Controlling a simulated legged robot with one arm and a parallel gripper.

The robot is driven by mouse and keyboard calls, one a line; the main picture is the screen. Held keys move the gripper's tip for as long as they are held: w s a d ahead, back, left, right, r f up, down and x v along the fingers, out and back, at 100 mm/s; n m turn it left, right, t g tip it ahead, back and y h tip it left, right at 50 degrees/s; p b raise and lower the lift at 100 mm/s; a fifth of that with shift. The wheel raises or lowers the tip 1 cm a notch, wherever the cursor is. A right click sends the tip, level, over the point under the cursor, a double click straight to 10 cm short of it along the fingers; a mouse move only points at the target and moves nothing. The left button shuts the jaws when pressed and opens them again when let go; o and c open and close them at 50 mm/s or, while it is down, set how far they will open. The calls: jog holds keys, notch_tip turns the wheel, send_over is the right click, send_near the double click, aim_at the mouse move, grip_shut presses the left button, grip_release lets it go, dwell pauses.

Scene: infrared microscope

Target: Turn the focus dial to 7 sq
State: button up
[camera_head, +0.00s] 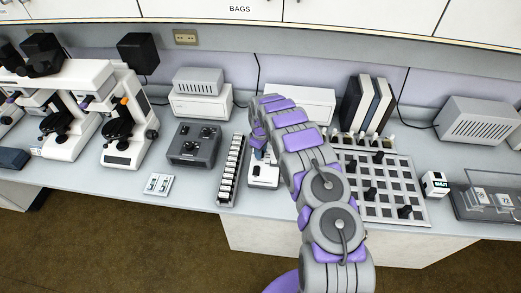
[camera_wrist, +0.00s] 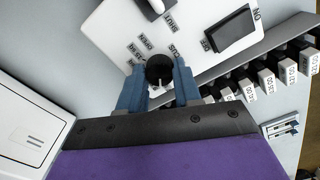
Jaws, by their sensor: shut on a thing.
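The focus dial (camera_wrist: 160,68) is a round black knob on a white panel (camera_wrist: 112,38) in the wrist view. A pale mark shows on its near side; I cannot read its setting. My gripper (camera_wrist: 160,78) has its two blue fingers on either side of the dial and is shut on it. In the head view the white device (camera_head: 263,181) stands on the bench, partly hidden by my arm, which also hides the dial.
A black rocker switch (camera_wrist: 233,32) sits on the panel near an "ON" label. A rack of labelled blocks (camera_head: 231,170) stands close to the left of the device. A grey grid board (camera_head: 411,211) with black pieces lies to the right. Microscopes (camera_head: 126,135) stand further left.

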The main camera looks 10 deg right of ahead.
jog(key=shift+n, duration=0.3)
dwell(0.4)
jog(key=o, duration=1)
jog(key=shift+o, duration=0.2)
notch_tip(320, 180, up, 17)
jog(key=p, duration=0.1)
jog(key=shift+r, duration=0.15)
